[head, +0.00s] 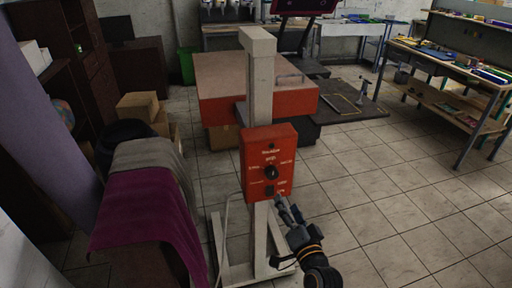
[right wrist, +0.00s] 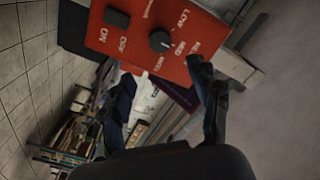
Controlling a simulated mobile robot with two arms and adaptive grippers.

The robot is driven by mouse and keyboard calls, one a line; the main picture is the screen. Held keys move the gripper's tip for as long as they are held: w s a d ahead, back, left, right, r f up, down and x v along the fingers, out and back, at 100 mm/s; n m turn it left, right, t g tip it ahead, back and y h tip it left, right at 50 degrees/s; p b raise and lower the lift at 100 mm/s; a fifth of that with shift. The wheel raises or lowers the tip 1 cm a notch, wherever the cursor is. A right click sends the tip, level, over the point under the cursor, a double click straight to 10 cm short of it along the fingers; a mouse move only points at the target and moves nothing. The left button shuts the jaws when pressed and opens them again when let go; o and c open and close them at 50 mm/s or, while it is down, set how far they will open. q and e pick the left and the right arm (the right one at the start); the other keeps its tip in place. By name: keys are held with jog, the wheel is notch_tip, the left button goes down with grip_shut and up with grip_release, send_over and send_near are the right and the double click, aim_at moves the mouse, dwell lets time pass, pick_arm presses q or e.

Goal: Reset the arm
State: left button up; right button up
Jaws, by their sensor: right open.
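My right gripper (head: 287,208) is at the lower middle of the head view, just in front of and below the red control box (head: 255,165). In the right wrist view its two fingers (right wrist: 161,75) stand apart with nothing held between them. The red box (right wrist: 140,60) fills the top of that view, with a black knob (right wrist: 160,41) marked with LOW and MED and a dark ON/OFF switch (right wrist: 116,18). I cannot tell whether the right fingertip touches the box. My left gripper is not in view.
The box is mounted on a pale post (head: 259,85) with a base on the tiled floor. A cloth-draped stand (head: 140,210) is close on the left. A red-sided table (head: 225,110) stands behind, a workbench (head: 450,70) at the far right. The right floor is clear.

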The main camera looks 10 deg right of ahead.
jog(key=s+a+f+n+g, duration=0.1)
jog(key=s+f+n+g, duration=0.3)
jog(key=f, duration=0.8)
jog(key=s+a+f+g+b, duration=0.15)
jog(key=s+f, duration=0.35)
jog(key=f, duration=0.7)
jog(key=s+f+n+g, duration=0.25)
jog(key=s+f, duration=0.25)
jog(key=f, duration=0.7)
jog(key=s+d+f+n+g, duration=0.1)
jog(key=s+d+f+g, duration=0.1)
jog(key=s+f, duration=0.4)
jog(key=s+d+f+n+g, duration=0.1)
jog(key=s+f+g, duration=0.3)
jog(key=s, duration=1.2)
jog(key=s+d+f+n+g, duration=0.2)
jog(key=s+f+n+g, duration=0.1)
jog(key=s+f, duration=0.5)
jog(key=s, duration=0.3)
jog(key=shift+s+d+f+h, duration=0.2)
jog(key=shift+s+d+h, duration=0.05)
jog(key=shift+d+h, duration=0.1)
